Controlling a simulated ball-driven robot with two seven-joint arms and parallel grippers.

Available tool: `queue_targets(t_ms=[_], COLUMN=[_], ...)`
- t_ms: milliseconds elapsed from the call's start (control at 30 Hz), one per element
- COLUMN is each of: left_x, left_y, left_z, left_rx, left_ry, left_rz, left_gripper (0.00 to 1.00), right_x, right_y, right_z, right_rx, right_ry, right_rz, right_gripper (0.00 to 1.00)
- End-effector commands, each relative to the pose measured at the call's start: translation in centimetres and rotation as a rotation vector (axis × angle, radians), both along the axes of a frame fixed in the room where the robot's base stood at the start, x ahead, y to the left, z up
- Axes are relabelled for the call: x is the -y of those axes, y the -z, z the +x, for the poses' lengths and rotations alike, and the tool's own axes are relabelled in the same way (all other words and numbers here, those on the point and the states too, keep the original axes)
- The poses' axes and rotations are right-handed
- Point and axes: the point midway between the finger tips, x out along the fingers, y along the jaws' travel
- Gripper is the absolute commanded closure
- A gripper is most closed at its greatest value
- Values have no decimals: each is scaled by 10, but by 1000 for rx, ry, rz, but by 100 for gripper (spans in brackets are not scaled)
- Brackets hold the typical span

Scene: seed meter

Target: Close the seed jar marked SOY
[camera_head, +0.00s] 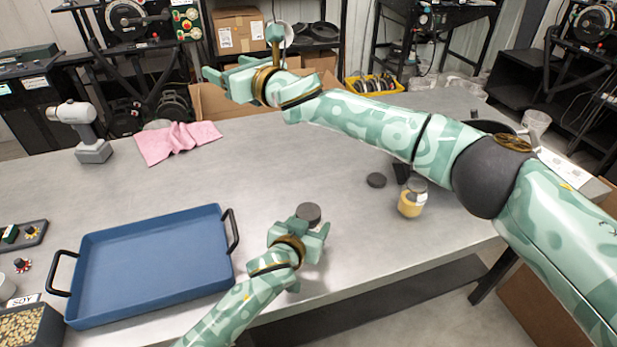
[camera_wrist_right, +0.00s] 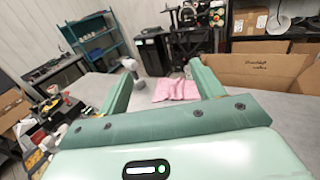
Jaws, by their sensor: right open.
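A small jar (camera_head: 411,200) with yellow contents and a greyish top stands on the bench at the right, below my right arm; its marking is not readable. My right gripper (camera_head: 232,80) is raised over the far side of the bench, away from the jar. Its two fingers are apart and empty in the wrist view (camera_wrist_right: 162,80).
A blue tray (camera_head: 150,303) with black handles fills the front left. A seed bin (camera_head: 30,325) with a SOY card (camera_head: 22,299) stands left of it. The bench middle is clear.

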Motion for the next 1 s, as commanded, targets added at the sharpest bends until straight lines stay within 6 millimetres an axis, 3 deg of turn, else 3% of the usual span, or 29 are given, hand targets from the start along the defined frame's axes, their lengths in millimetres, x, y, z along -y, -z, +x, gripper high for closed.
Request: queue_targets(t_ms=[133,267,400,600,800,1000], left_x=[0,0,0,0,0,0], left_y=[0,0,0,0,0,0], left_z=[0,0,0,0,0,0], left_rx=[-1,-1,-1,-1,-1,-1], left_ry=[0,0,0,0,0,0], left_rz=[0,0,0,0,0,0], left_gripper=[100,100,100,100,100,100], right_x=[53,94,122,140,147,149], right_y=[22,70,123,166,172,172], right_z=[37,38,4,-69,-115,-126], right_rx=[-263,-560,-893,-1283,-1464,-1501], right_ry=[357,617,790,822,724,683], right_rz=[131,125,1,-294,-526,-592], right_gripper=[33,33,33,33,33,33])
